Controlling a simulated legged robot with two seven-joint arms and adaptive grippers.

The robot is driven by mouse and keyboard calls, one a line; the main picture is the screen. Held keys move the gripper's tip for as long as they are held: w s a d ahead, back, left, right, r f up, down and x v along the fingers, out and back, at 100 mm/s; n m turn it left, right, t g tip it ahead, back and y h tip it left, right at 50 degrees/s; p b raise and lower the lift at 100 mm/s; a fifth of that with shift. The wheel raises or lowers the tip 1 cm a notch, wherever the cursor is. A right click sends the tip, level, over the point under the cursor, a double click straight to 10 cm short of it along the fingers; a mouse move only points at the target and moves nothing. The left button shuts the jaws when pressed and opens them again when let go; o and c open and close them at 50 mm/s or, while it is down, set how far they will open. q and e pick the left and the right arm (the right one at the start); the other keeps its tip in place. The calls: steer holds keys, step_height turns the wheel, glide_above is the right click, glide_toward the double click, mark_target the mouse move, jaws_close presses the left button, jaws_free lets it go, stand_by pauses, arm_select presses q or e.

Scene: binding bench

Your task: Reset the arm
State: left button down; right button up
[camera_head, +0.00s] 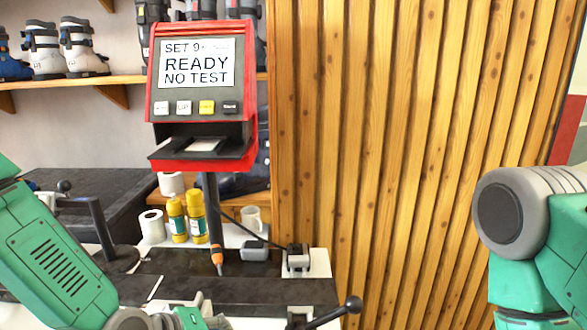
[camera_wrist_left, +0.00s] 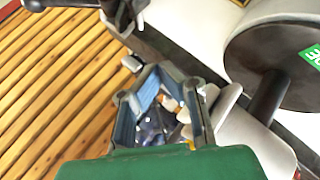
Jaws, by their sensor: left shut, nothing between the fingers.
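My left arm comes in at the lower left of the head view, and its hand is mostly cut off by the bottom edge. In the left wrist view my left gripper (camera_wrist_left: 160,72) has its fingertips together with nothing between them. Blurred pale and bluish things show behind the fingers.
A red tester (camera_head: 203,90) reads "READY NO TEST" above the dark bench (camera_head: 250,290). Yellow bottles (camera_head: 196,215), a paper roll (camera_head: 152,226) and a mug (camera_head: 251,217) stand behind. Ski boots (camera_head: 82,48) fill the shelf. A slatted wooden wall (camera_head: 400,150) is at the right.

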arm_select(q)
steer(key=s+a+f+m+g+y, duration=0.2)
steer(key=s+a+f, duration=0.35)
steer(key=s, duration=0.35)
steer(key=s+a+f+m+g+y, duration=0.2)
steer(key=s+a+f+g, duration=0.15)
steer(key=s+f, duration=0.4)
steer(key=s+a+f+m+g+y, duration=0.2)
steer(key=s+a+f, duration=0.3)
steer(key=s, duration=0.6)
step_height(320, 180, down, 9)
steer(key=b, duration=0.9)
steer(key=shift+s+a, duration=0.3)
steer(key=shift+s, duration=0.05)
steer(key=shift+r, duration=0.15)
steer(key=shift+w, duration=0.1)
